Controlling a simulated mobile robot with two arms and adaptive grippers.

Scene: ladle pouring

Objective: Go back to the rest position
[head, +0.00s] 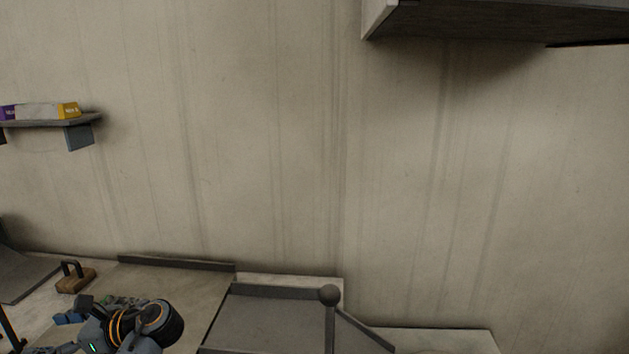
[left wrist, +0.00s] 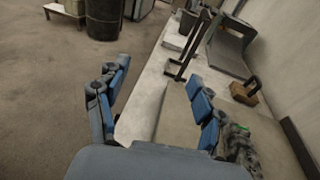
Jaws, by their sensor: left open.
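My left gripper (head: 72,316) is low at the left in the head view, above a pale worktop (head: 195,283). In the left wrist view the same gripper (left wrist: 158,75) has its two blue-padded fingers spread wide apart, with nothing between them. A mottled grey-green thing (left wrist: 238,148) lies on the worktop beside the right finger, partly hidden by it; I cannot tell what it is. My right gripper is in neither view. I cannot make out a ladle.
A wooden block with a dark handle (head: 76,280) stands near the wall. A shelf (head: 50,122) holds boxes. A dark barrel (left wrist: 104,18) stands on the floor.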

